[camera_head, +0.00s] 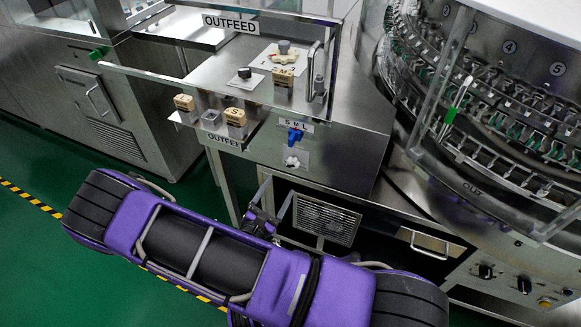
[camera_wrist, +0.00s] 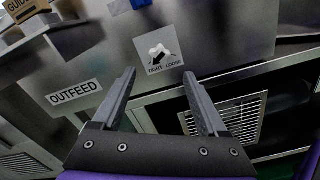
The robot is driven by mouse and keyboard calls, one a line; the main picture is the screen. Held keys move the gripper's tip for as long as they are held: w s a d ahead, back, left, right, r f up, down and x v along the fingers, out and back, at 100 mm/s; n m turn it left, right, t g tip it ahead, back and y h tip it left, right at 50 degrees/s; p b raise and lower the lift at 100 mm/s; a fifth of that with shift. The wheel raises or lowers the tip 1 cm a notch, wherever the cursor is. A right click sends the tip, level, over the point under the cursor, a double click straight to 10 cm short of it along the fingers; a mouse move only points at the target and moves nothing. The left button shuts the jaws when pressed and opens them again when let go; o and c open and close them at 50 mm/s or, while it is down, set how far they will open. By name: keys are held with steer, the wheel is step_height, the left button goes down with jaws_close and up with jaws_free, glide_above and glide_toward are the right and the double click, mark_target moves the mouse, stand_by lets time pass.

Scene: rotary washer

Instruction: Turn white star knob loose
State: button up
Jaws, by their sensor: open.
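The white star knob (camera_head: 292,161) sits on the front steel panel of the outfeed unit, below a blue knob (camera_head: 295,135). In the wrist view the white star knob (camera_wrist: 157,54) is on a pale label with a black arrow and the words TIGHT and LOOSE. My gripper (camera_wrist: 164,78) is open and empty, its two grey fingers pointing at the panel. The knob shows between and beyond the fingertips, apart from them. In the head view my gripper (camera_head: 270,190) is below and left of the knob, partly hidden by my purple arm.
An OUTFEED sign (camera_wrist: 75,93) is left of the fingers in the wrist view. A vented grille (camera_head: 325,219) lies below the panel. A clear guard (camera_head: 215,90) and guide blocks (camera_head: 236,117) stand above left. The rotary washer (camera_head: 490,110) is at the right.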

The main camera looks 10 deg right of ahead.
mark_target(292, 165)
steer(key=x, duration=0.9)
steer(key=shift+w+d+b, duration=0.1)
steer(key=shift+w+b, duration=0.15)
steer(key=shift+b, duration=0.05)
jaws_close()
